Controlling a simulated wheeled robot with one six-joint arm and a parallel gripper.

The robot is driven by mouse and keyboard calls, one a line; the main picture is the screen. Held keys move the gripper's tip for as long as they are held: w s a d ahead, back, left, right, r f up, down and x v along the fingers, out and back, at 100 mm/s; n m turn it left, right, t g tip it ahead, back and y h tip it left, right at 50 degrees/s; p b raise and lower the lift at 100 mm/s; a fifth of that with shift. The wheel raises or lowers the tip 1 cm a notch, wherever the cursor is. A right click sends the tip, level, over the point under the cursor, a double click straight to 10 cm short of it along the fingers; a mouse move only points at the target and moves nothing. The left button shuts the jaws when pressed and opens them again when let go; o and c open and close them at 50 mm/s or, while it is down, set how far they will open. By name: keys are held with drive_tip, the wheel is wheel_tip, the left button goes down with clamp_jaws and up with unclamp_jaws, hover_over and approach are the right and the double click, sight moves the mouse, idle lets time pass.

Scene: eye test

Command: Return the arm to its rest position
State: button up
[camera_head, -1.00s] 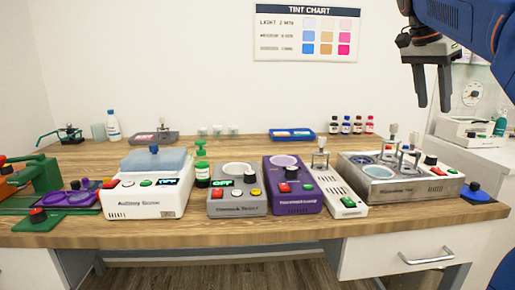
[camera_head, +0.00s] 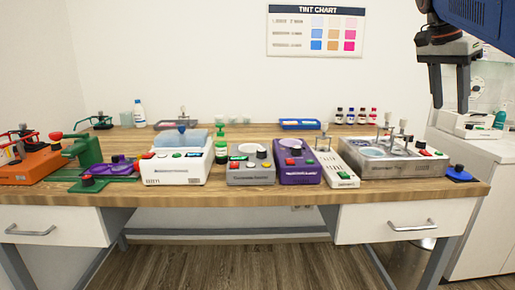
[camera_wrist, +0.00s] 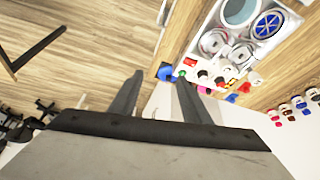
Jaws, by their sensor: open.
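My gripper (camera_head: 450,88) hangs at the upper right of the head view, fingers pointing down, open and empty. It is in front of the white side counter and above the right end of the bench, touching nothing. My blue arm comes in from the top right corner. In the wrist view my gripper's two fingers (camera_wrist: 158,95) are spread apart with nothing between them. Beyond them lie a blue knob (camera_wrist: 165,72) and a silver device (camera_wrist: 235,40) at the bench edge.
The wooden bench (camera_head: 270,196) carries a silver device (camera_head: 388,160), a purple device (camera_head: 297,168), a grey device (camera_head: 250,172), a white device with a blue lid (camera_head: 178,165) and a green stand (camera_head: 88,152). A white machine (camera_head: 465,124) stands on the right counter (camera_head: 490,165). Floor before the bench is clear.

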drive_tip(key=s+a+f+n+t+y, duration=0.1)
drive_tip(key=s+a+f+n, duration=0.4)
drive_tip(key=f, duration=0.7)
drive_tip(key=s+a+f+n+t+y, duration=0.1)
drive_tip(key=s+a+f+n, duration=0.4)
drive_tip(key=s+f, duration=0.5)
drive_tip(key=s+a+f+n+t+y, duration=0.1)
drive_tip(key=s+a+f+n, duration=0.4)
drive_tip(key=f, duration=1.1)
drive_tip(key=s+a+y, duration=0.1)
drive_tip(key=s+a, duration=0.1)
drive_tip(key=a, duration=0.1)
drive_tip(key=shift+s+f+t, duration=0.2)
drive_tip(key=shift+s+t, duration=0.2)
